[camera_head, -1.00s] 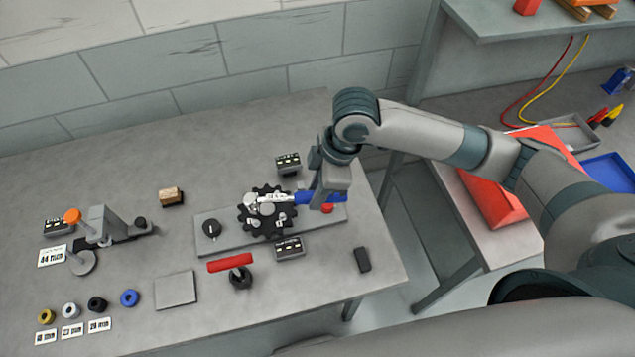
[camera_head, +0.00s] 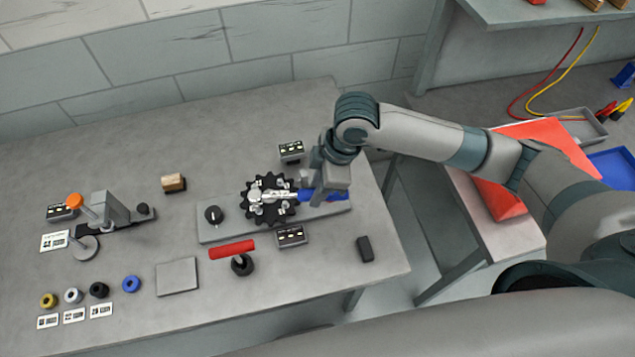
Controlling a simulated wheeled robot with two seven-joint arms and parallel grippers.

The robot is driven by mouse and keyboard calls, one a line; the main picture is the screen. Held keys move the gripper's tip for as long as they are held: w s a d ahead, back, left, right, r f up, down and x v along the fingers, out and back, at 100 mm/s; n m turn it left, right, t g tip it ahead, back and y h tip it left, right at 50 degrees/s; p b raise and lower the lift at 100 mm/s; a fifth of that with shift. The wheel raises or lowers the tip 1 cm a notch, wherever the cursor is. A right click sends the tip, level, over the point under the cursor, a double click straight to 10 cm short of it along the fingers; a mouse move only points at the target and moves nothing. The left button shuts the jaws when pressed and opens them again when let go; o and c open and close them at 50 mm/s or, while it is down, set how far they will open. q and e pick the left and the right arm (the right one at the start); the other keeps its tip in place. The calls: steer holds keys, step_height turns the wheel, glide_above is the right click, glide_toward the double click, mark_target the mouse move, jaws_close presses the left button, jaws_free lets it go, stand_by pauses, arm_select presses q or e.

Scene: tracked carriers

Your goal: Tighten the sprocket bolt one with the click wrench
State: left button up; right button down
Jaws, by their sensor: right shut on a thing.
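The black toothed sprocket (camera_head: 270,212) lies on a grey base plate (camera_head: 213,235) on the bench, with several light bolt heads on its face. The click wrench has a silver shaft and a blue handle (camera_head: 338,197). Its silver head (camera_head: 255,197) is at the left part of the sprocket, over a bolt that it hides. I cannot tell which numbered bolt this is, or whether the head is fully seated. My right gripper (camera_head: 319,194) is shut on the blue handle, at the right of the sprocket. My left gripper is out of view.
A fixture with an orange knob (camera_head: 76,200) and coloured rings (camera_head: 131,284) are at the left.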

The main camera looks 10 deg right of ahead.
steer(key=w+a+n+g+h+b, duration=0.1)
steer(key=w+a+n+g+b, duration=0.2)
steer(key=w+n, duration=0.8)
steer(key=shift+w+a+b, duration=0.45)
steer(key=shift+w+b, duration=0.6)
steer(key=shift+w, duration=0.05)
steer(key=shift+r, duration=0.1)
steer(key=shift+s+a, duration=0.1)
steer(key=shift+a, duration=0.05)
steer(key=shift+s+a+f+p, duration=0.15)
steer(key=shift+a+f+p, duration=0.1)
steer(key=shift+p, duration=0.1)
steer(key=shift+s+f+g+h, duration=0.1)
steer(key=shift+g+h, duration=0.2)
steer(key=shift+a+g+h+p, duration=0.2)
steer(key=shift+g+h+p, duration=0.1)
steer(key=shift+g+p, duration=0.1)
steer(key=shift+f, duration=0.25)
stand_by(0.7)
